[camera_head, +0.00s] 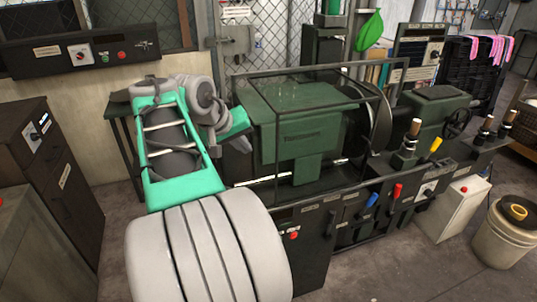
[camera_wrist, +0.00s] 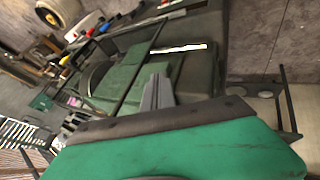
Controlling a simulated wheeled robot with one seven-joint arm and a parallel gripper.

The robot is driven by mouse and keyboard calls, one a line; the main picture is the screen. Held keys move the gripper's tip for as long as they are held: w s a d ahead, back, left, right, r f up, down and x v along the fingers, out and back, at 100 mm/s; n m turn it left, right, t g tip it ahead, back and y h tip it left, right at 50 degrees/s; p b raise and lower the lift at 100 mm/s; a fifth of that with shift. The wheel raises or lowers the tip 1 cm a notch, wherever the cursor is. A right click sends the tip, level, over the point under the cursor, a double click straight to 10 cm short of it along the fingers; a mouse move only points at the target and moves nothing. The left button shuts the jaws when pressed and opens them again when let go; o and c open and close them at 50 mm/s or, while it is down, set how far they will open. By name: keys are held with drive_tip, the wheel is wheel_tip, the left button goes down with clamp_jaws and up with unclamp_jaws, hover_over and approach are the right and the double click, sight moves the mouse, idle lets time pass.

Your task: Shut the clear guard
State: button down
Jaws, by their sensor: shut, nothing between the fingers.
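The clear guard (camera_head: 378,128) is a dark-framed see-through hood. In the head view its frame stands around the green headstock of the spinning lathe (camera_head: 295,118). Its panels are almost invisible, and I cannot tell how far it is open. In the wrist view a thin dark bar (camera_wrist: 141,65), which looks like part of the guard frame, runs diagonally across the green machine. My gripper (camera_wrist: 157,90) is shut and empty, its grey fingers pointing toward the machine. In the head view my gripper is at the headstock's left end, its fingertips mostly hidden; contact with the guard is unclear.
The lathe bed carries red (camera_head: 397,191), blue and yellow levers along its front. A round dark disc (camera_head: 378,118) stands right of the headstock. A dark cabinet (camera_head: 50,180) is at left, a white bucket (camera_head: 503,238) at right.

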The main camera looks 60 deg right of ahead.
drive_tip(key=s+d+f, duration=0.3)
drive_tip(key=d+f, duration=0.4)
drive_tip(key=d, duration=0.1)
drive_tip(key=shift+p, duration=0.35)
